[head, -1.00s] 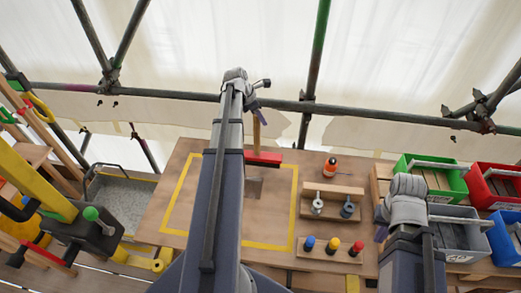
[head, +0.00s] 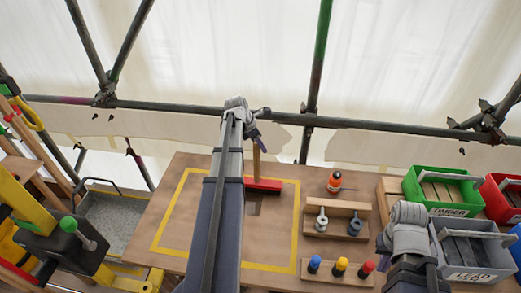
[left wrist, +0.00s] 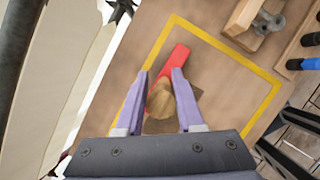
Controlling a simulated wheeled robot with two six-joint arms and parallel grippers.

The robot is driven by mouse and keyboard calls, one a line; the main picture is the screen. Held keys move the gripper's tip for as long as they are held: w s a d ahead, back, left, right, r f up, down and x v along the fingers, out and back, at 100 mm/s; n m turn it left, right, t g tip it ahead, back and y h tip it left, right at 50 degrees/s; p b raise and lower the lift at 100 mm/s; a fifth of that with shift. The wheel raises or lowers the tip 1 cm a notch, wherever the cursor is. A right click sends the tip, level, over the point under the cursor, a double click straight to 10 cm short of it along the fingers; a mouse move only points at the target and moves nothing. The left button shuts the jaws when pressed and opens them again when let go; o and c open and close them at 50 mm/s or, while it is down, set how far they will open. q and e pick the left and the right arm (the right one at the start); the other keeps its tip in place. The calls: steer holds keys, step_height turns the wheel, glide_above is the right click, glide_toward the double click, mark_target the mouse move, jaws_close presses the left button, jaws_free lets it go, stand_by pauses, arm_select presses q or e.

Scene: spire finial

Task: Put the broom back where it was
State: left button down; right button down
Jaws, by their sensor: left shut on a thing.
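The broom has a red head (head: 265,185) and a short wooden handle (head: 257,160). My left gripper (head: 258,142) is shut on the handle from above. In the left wrist view the handle's end (left wrist: 160,98) sits between the two purple fingers, with the red head (left wrist: 176,62) beyond it. The broom head is over the wooden table (head: 180,185), inside the yellow taped outline (head: 157,235). I cannot tell whether it touches the table. A darker square patch (head: 254,209) lies beside it. My right gripper (head: 384,238) is at the right, its fingers mostly hidden.
An orange bottle (head: 335,182), a wooden block with metal fittings (head: 338,212) and a rack of coloured pegs (head: 340,270) stand right of the outline. Green (head: 443,188) and grey bins (head: 475,255) are further right. A grey tub (head: 110,222) is left. Scaffold poles run behind.

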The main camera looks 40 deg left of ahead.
arm_select(q)
steer(key=shift+f, duration=0.1)
steer(key=c, duration=0.5)
jaws_free()
steer(key=p+v, duration=1.1)
steer(key=v, duration=0.1)
